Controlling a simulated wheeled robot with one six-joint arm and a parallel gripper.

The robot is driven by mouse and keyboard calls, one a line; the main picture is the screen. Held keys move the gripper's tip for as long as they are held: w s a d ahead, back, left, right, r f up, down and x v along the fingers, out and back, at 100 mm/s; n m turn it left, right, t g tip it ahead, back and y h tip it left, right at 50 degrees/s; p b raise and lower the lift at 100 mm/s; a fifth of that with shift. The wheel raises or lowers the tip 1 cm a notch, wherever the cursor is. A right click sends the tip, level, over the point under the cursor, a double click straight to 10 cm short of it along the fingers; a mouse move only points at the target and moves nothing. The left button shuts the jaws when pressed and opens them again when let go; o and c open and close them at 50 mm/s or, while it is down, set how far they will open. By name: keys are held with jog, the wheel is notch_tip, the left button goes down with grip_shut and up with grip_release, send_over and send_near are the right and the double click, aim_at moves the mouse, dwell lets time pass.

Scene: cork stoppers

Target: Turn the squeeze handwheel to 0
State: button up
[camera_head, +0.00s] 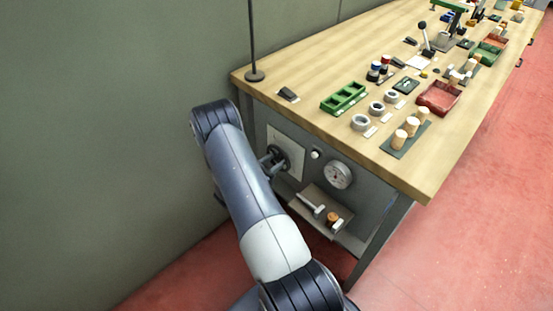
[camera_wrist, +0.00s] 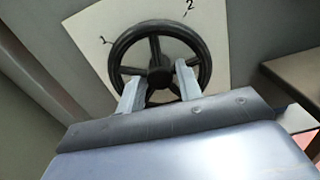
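The black handwheel (camera_wrist: 204,52) fills the middle of the wrist view, with several spokes and a round hub. It is mounted on a white plate (camera_wrist: 88,22) with the marks "1" at upper left and "2" at upper right. A 0 mark is not visible. My gripper (camera_wrist: 157,76) is at the wheel, its two pale fingers apart on either side of the hub, overlapping the wheel's lower half. Whether they touch the wheel I cannot tell. In the head view the handwheel (camera_head: 283,152) shows on the bench's end panel, partly hidden by my arm.
A round gauge (camera_head: 338,175) and a small white knob (camera_head: 315,154) sit right of the wheel. Below, a shelf (camera_head: 330,203) holds a hammer-like tool and an orange-brown item. The wooden bench top (camera_head: 300,75) above carries trays, rings and corks. A grey-green wall is at left.

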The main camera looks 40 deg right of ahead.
jog(key=shift+d, duration=0.4)
jog(key=shift+c, duration=0.3)
jog(key=c, duration=0.6)
jog(key=shift+f, duration=0.1)
jog(key=shift+c, duration=0.2)
jog(key=shift+n+b, duration=0.4)
jog(key=shift+b, duration=0.3)
jog(key=o, duration=0.7)
